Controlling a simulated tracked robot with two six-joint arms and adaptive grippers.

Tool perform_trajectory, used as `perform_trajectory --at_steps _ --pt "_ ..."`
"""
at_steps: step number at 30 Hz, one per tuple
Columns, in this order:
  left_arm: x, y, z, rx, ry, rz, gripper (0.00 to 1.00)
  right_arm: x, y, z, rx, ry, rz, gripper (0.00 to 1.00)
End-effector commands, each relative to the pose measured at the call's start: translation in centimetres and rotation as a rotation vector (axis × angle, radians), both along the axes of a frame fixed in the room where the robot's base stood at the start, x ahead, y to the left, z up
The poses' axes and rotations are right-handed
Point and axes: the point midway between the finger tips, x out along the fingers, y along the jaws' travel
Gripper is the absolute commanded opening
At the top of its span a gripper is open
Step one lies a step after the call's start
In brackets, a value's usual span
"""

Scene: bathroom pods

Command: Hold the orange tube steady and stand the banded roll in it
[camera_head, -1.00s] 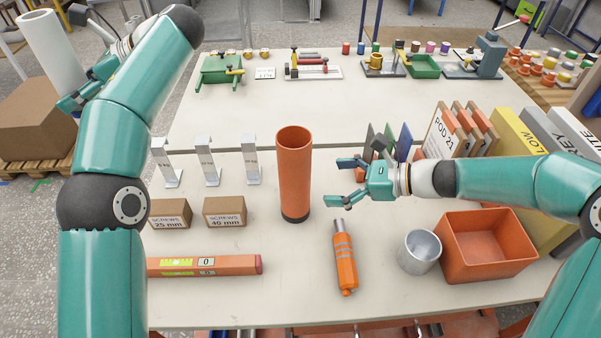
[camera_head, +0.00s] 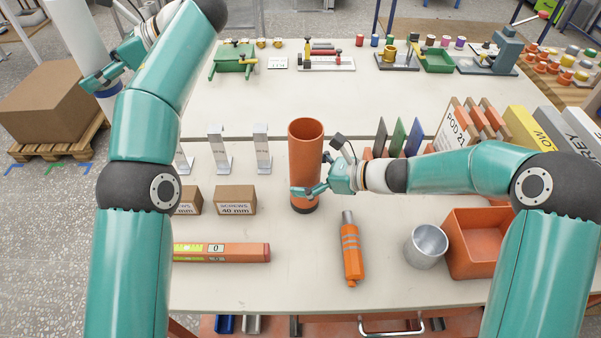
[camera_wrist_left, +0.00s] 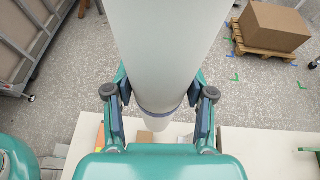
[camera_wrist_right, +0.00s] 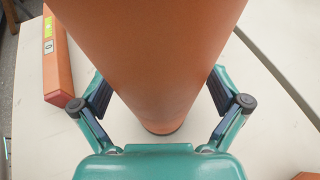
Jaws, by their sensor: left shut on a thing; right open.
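The orange tube (camera_head: 305,145) stands upright on the near table, its open top facing up. My right gripper (camera_head: 309,190) is low at the tube with its fingers open on either side of it. In the right wrist view the tube (camera_wrist_right: 155,50) fills the space between the fingers. My left gripper (camera_head: 101,84) is shut on the white banded roll (camera_head: 73,30), held upright at the upper left, away from the tube. In the left wrist view the roll (camera_wrist_left: 160,50) sits between both fingers, with a dark band (camera_wrist_left: 158,110) near its lower end.
Several metal brackets (camera_head: 219,150) and screw boxes (camera_head: 235,200) stand left of the tube. A cardboard box (camera_head: 50,115) is on a floor pallet.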

Motion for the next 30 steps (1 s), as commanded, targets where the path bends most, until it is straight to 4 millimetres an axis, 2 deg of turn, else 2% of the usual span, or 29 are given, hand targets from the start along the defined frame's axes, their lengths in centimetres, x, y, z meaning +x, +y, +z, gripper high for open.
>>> perform_trajectory --at_steps 3,15,30 --pt "-0.02 0.03 0.04 0.000 -0.001 0.000 0.14 0.00 0.00 0.01 0.000 0.000 0.000 0.99" --pt "-0.05 0.06 0.06 0.000 -0.001 0.001 0.14 0.00 0.01 0.03 0.000 0.000 0.001 0.32" --pt "-0.08 0.12 0.05 0.000 -0.001 0.003 0.14 0.00 0.08 0.02 0.000 -0.001 0.003 0.31"
